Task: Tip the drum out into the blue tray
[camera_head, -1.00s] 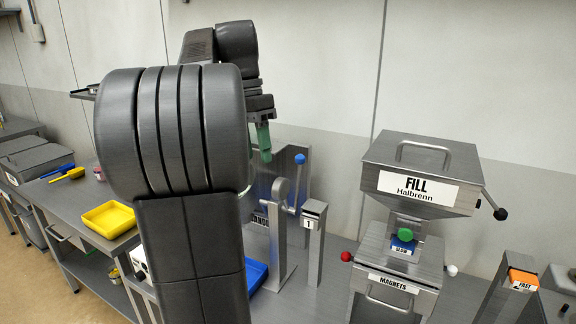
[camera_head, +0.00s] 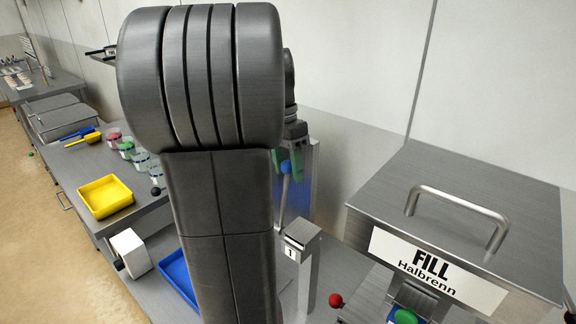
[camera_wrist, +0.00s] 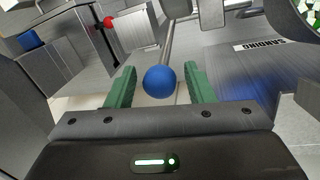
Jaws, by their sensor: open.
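My gripper (camera_wrist: 160,88) is open, its two green fingers on either side of a blue ball knob (camera_wrist: 160,81). I cannot tell whether they touch it. The knob tops a thin metal lever, and it also shows in the head view (camera_head: 286,166) beside the green fingers. A blue-tinted panel with a SANDING label (camera_wrist: 265,45) stands right of the lever in the wrist view. The blue tray (camera_head: 178,279) lies on the bench, partly hidden by my arm. I cannot make out the drum; my arm hides that area in the head view.
A post marked 1 (camera_head: 303,240) stands right of the lever. The FILL Halbrenn hopper (camera_head: 465,220) fills the right, with a red knob (camera_head: 336,300) at its lower left. A yellow tray (camera_head: 105,196), a white box (camera_head: 131,253) and several jars are at left.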

